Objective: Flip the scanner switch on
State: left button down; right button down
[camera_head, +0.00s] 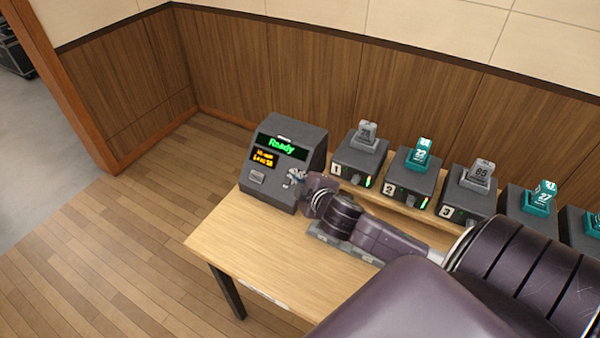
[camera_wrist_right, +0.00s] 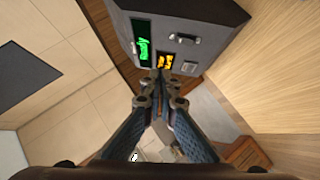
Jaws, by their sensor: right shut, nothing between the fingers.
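The scanner (camera_head: 306,136) is a dark grey box on the left end of the table. Its green display reads "Ready" and a smaller amber display sits below it. The scanner also shows at the top of the right wrist view (camera_wrist_right: 205,12). There, a small metallic fitting that looks like the switch (camera_wrist_right: 183,38) sits on its front face; I cannot tell its position. My right gripper (camera_head: 293,178) is in front of the lower right part of the scanner face and partly hides it. In the right wrist view the fingers (camera_wrist_right: 159,78) are shut and empty; contact is unclear.
Several numbered dark units, the first (camera_head: 345,168) nearest the scanner, stand in a row along the back, with grey or teal tagged pieces on top. My right arm covers much of the table's right part. The table's front left area (camera_head: 240,238) is clear.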

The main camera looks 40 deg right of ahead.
pick_arm(q)
jog(key=shift+f, duration=0.25)
pick_arm(e)
jog(key=v, duration=0.2)
jog(key=shift+s+a+r, duration=0.1)
jog(key=shift+s+r, duration=0.15)
jog(key=shift+r, duration=0.1)
pick_arm(q)
jog(key=shift+s, duration=0.1)
